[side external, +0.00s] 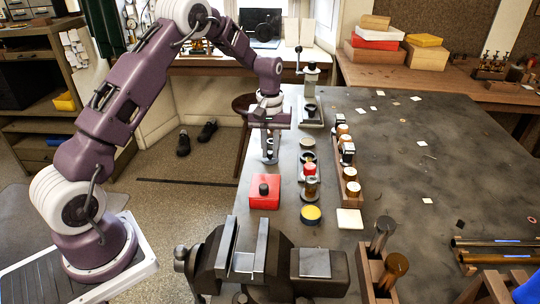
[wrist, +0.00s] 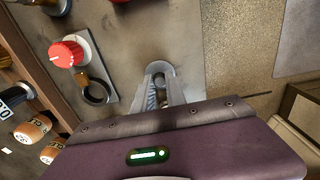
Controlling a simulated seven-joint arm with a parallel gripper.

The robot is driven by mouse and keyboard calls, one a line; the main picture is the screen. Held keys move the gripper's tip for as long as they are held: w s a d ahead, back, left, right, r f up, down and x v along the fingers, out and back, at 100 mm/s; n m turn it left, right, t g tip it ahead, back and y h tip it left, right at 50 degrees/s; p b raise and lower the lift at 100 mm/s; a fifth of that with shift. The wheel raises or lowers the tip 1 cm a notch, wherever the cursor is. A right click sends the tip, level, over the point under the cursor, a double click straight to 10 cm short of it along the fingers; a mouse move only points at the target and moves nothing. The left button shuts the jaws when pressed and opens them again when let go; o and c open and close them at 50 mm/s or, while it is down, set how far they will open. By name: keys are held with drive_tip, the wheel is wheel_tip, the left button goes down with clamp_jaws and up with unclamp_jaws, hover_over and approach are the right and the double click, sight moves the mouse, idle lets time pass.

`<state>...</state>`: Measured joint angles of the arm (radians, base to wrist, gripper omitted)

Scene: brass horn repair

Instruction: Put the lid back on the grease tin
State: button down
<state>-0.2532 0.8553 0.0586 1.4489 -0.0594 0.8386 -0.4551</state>
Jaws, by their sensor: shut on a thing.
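The grease tin (side external: 311,214) looks like the low round tin with a dark side and a yellow top face, on the grey bench between the red box and the pale square pad. It does not show in the wrist view. My gripper (side external: 270,156) is above the bench's left edge, behind the red box and well away from the tin. In the wrist view my gripper (wrist: 163,92) is shut on a grey, round-edged piece (wrist: 160,68), which looks like the lid. The fingers hide part of it.
A red box with a black knob (side external: 264,192) stands left of a row of small fittings (side external: 310,170). A wooden rack of bottles (side external: 349,180) is right of them. A dark vise (side external: 245,255) fills the front. The bench's right middle (side external: 440,190) is mostly clear.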

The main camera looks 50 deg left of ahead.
sight(271, 152)
wheel_tip(271, 152, up, 9)
drive_tip(key=s+d, duration=0.4)
drive_tip(key=d, duration=0.7)
drive_tip(key=s+d, duration=0.3)
drive_tip(key=d, duration=0.9)
drive_tip(key=shift+a+f, duration=0.15)
drive_tip(key=shift+f, duration=1.5)
drive_tip(key=shift+a+f, duration=0.1)
drive_tip(key=shift+f, duration=1.5)
drive_tip(key=shift+f, duration=0.15)
drive_tip(key=c, duration=0.8)
unclamp_jaws()
